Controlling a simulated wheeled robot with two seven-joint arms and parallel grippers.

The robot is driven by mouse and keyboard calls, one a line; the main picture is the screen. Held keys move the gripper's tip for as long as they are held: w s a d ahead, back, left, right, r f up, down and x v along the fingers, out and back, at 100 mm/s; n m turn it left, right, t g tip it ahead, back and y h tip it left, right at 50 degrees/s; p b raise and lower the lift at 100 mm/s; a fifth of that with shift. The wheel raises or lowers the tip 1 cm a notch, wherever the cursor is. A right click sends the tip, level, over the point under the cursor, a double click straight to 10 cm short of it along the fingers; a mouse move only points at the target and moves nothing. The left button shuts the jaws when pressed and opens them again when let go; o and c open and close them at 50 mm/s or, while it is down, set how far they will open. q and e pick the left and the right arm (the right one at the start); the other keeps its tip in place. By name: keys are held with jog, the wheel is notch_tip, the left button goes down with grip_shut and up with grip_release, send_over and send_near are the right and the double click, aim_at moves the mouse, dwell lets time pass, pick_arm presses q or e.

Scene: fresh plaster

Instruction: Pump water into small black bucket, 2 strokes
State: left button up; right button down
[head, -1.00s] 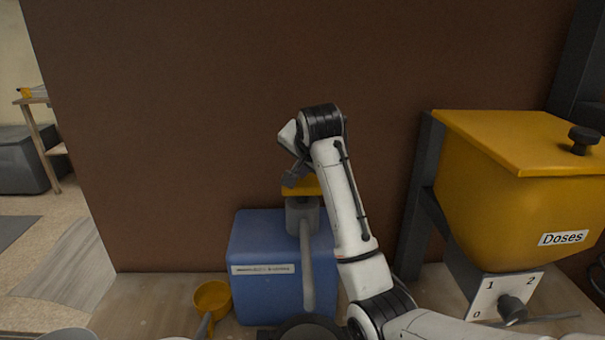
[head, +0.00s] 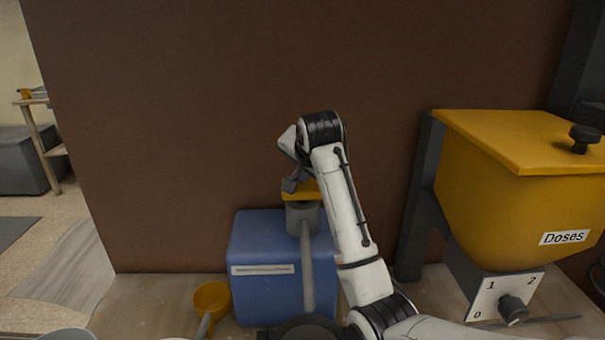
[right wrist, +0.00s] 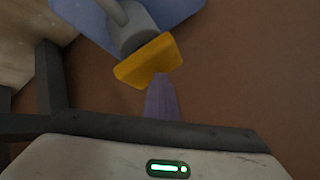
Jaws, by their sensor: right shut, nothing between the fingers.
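A blue tank (head: 262,248) stands on the bench against the brown wall. On its top is a grey pump body (head: 306,217) with a grey spout (head: 307,270) bending down in front. The yellow pump head (head: 301,195) sits on it and shows in the right wrist view (right wrist: 150,62). My right gripper (head: 291,184) is shut and empty, its fingertips (right wrist: 161,80) at the pump head, seemingly touching it. The black bucket (head: 305,327) is below the spout, cut off by the lower edge. Its inside is not clear. My left gripper is out of view.
A yellow scoop (head: 211,298) with a grey handle lies left of the tank. A yellow hopper (head: 520,190) labelled "Doses" with a numbered dial (head: 512,308) stands at the right. A pale rim (head: 67,335) shows at the bottom left.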

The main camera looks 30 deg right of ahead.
aim_at(303, 187)
jog(key=shift+f, duration=0.85)
dwell(0.3)
jog(key=shift+r, duration=0.15)
jog(key=shift+r+p, duration=1.1)
jog(key=shift+r, duration=1.65)
jog(key=shift+w+r, duration=0.1)
jog(key=shift+r, duration=2.45)
